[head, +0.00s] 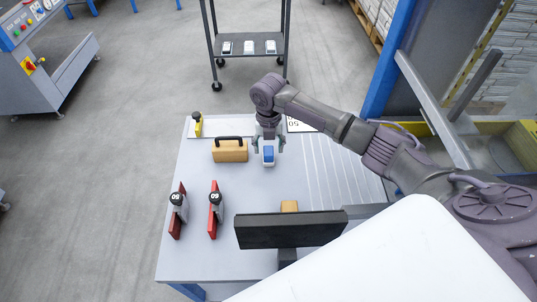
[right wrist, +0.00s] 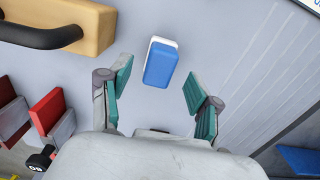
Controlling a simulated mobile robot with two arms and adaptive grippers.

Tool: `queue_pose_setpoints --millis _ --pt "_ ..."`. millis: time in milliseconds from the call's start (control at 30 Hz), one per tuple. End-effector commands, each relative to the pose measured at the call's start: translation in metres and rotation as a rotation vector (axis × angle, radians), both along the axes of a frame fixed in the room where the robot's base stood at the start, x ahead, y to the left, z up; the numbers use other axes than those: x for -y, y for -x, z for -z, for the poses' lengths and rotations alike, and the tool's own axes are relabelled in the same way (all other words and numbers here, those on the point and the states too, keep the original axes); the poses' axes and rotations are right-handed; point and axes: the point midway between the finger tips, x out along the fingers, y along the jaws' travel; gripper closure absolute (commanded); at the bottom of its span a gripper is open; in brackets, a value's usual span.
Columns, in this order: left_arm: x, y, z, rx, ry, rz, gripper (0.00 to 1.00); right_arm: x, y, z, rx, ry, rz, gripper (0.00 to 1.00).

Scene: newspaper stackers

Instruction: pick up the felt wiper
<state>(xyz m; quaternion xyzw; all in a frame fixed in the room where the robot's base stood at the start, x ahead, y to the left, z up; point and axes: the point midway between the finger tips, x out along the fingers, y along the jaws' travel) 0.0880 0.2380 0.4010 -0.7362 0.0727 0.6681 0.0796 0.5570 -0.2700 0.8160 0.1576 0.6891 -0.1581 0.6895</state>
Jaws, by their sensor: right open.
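A small blue block with a white layer, which looks like the felt wiper (head: 268,154), lies on the grey table (head: 180,258). In the right wrist view the wiper (right wrist: 160,66) lies ahead of the fingertips, roughly centred between them. My right gripper (head: 268,146) is over the wiper in the head view. In the wrist view its green-padded fingers (right wrist: 158,78) are spread apart and empty, with a gap on both sides of the wiper. My left gripper is not in view.
A tan block with a black handle (head: 229,152) stands close left of the wiper, also in the wrist view (right wrist: 92,28). Two red-and-grey tools (head: 178,210) (head: 215,210) stand further left. A dark bar (head: 290,230) is at the front. A yellow item (head: 198,127) stands at the back left.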

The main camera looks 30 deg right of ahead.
Motion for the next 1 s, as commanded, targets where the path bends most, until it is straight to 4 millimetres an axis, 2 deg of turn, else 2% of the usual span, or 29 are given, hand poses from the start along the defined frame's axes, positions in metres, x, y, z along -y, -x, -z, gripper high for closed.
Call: queue_pose_setpoints --millis 100,200,433,467,800,833,1000 --pt "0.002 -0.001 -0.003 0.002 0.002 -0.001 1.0 -0.001 0.0 0.017 -0.002 0.0 0.0 0.38" --pt "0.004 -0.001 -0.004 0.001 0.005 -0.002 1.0 -0.001 0.0 0.025 0.0 0.0 0.0 0.38" --pt "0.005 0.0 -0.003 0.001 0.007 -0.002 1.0 0.0 0.0 0.027 0.001 0.0 -0.001 0.38" --pt "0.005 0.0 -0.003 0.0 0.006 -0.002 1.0 0.0 0.0 0.027 0.001 0.0 -0.001 0.41" --pt "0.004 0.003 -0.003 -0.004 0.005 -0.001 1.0 0.0 0.0 0.026 0.001 0.0 -0.001 0.97" --pt "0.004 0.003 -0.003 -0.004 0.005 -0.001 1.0 0.0 0.0 0.026 0.001 0.0 -0.001 1.0" --pt "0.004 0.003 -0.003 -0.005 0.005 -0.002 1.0 0.0 0.0 0.026 0.001 0.0 0.0 1.0"
